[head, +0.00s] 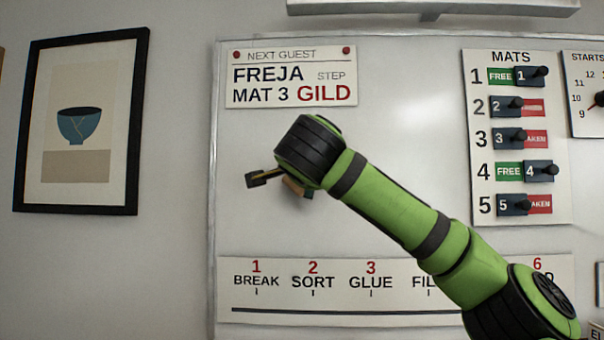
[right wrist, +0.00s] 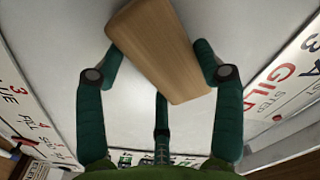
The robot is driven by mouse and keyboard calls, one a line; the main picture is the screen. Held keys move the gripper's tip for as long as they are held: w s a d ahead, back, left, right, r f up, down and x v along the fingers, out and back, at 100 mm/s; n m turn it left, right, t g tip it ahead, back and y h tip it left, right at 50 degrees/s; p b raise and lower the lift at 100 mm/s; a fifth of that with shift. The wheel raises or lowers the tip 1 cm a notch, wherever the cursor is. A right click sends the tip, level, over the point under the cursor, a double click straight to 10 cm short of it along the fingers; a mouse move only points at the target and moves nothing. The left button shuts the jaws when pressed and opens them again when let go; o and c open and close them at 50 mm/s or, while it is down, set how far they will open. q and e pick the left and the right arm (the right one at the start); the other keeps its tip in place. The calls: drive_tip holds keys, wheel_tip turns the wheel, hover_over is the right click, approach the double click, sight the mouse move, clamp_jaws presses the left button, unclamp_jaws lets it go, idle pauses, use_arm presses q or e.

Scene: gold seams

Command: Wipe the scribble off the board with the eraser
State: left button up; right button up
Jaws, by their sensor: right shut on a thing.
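The white board (head: 400,110) fills the middle of the head view. My right gripper (head: 281,184) is in front of its left part, below the guest card, mostly hidden behind my green wrist. In the right wrist view my right gripper (right wrist: 160,65) is shut on the eraser (right wrist: 162,50), a light wooden block held at a slant between the green fingers. A small tan part of the eraser (head: 296,187) shows in the head view. I cannot tell whether it touches the board. No scribble shows on the visible board; my arm hides part of it. My left gripper is not in view.
A guest card (head: 291,77) reading FREJA, MAT 3, GILD hangs above the gripper. A numbered step strip (head: 330,303) runs below. The mats panel (head: 515,140) with sliding tags is at right. A framed bowl picture (head: 82,120) hangs left of the board.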

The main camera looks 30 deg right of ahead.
drive_tip(key=shift+s+d+b, duration=0.3)
drive_tip(key=shift+s+d, duration=1.1)
drive_tip(key=shift+d, duration=0.5)
drive_tip(key=shift+s+d+b, duration=0.25)
drive_tip(key=shift+s+d, duration=1.2)
drive_tip(key=shift+d, duration=0.4)
drive_tip(key=shift+s+d+b, duration=0.3)
drive_tip(key=shift+s+d, duration=1.1)
drive_tip(key=shift+d, duration=0.5)
drive_tip(key=shift+a, duration=0.15)
drive_tip(key=shift+b+v, duration=0.75)
drive_tip(key=shift+v, duration=2.15)
